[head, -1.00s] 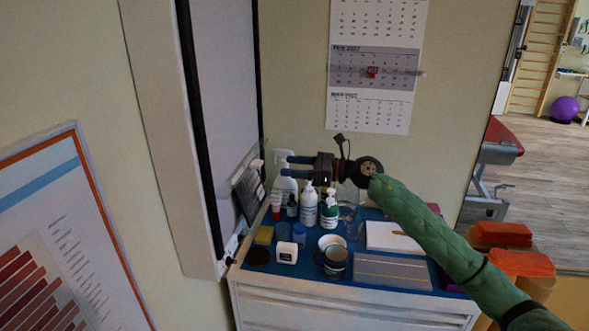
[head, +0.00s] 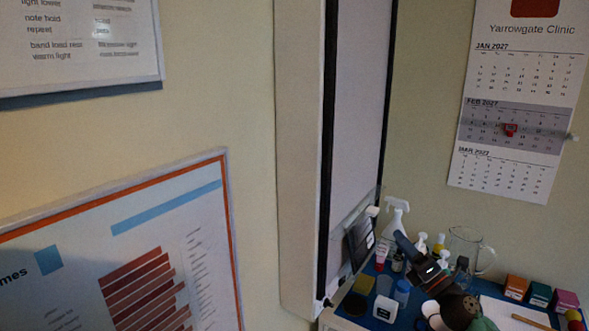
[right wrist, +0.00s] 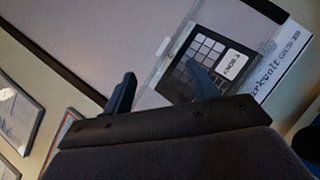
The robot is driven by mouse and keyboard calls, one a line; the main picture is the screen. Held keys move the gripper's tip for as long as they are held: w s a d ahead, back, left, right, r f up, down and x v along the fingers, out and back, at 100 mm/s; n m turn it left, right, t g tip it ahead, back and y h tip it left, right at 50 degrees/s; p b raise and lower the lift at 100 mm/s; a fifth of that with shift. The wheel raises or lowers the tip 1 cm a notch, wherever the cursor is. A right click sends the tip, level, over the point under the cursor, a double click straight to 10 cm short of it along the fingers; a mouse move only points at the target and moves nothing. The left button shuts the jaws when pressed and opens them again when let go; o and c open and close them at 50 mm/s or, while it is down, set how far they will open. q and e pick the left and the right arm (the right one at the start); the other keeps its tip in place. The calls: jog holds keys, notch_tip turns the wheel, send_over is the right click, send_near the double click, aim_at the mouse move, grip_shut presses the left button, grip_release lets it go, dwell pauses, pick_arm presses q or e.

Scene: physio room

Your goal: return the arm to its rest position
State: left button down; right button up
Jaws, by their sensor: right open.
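My right gripper (head: 412,256) is at the lower right of the head view, over the blue-topped cabinet (head: 340,322). Only its dark head and part of the wrist show; the rest of the arm runs out of the bottom of the picture. In the right wrist view its two fingers (right wrist: 163,85) stand apart with nothing between them. Beyond them is a dark panel with a grid of light keys (right wrist: 205,60) in a pale frame. Whether the fingers touch anything on the cabinet cannot be told from the head view. My left gripper is not in view.
Small coloured boxes (head: 538,294) are at the right. A tall white wall panel (head: 357,110) rises behind the cabinet's left end.

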jog(key=s+d+f+m+g+h, duration=0.1)
jog(key=s+f+m+g+h, duration=0.1)
jog(key=s+f+m+h, duration=0.45)
jog(key=s+f+m+g+h, duration=0.2)
jog(key=s+f+m+h, duration=0.1)
jog(key=f+m, duration=0.6)
jog(key=s+d+f+m+g+h, duration=0.1)
jog(key=s+f+m+h, duration=0.4)
jog(key=f+m, duration=0.3)
jog(key=s+a+f+m+g+y, duration=0.1)
jog(key=s+a+f+m+g, duration=0.2)
jog(key=s, duration=0.5)
jog(key=s+a+f+m+g+y, duration=0.1)
jog(key=s+a+f+g, duration=0.1)
jog(key=s+f+g, duration=0.45)
jog(key=s+a+f+m+g+y, duration=0.1)
jog(key=s+a+f+m+g, duration=0.15)
jog(key=s, duration=0.75)
jog(key=s+a+f, duration=0.1)
jog(key=a+f, duration=0.2)
jog(key=f, duration=1)
jog(key=s+a+f+g, duration=0.1)
jog(key=a+f, duration=0.1)
jog(key=f, duration=1.1)
jog(key=shift+a+f, duration=0.4)
jog(key=shift+s+y, duration=0.1)
jog(key=shift+y, duration=0.15)
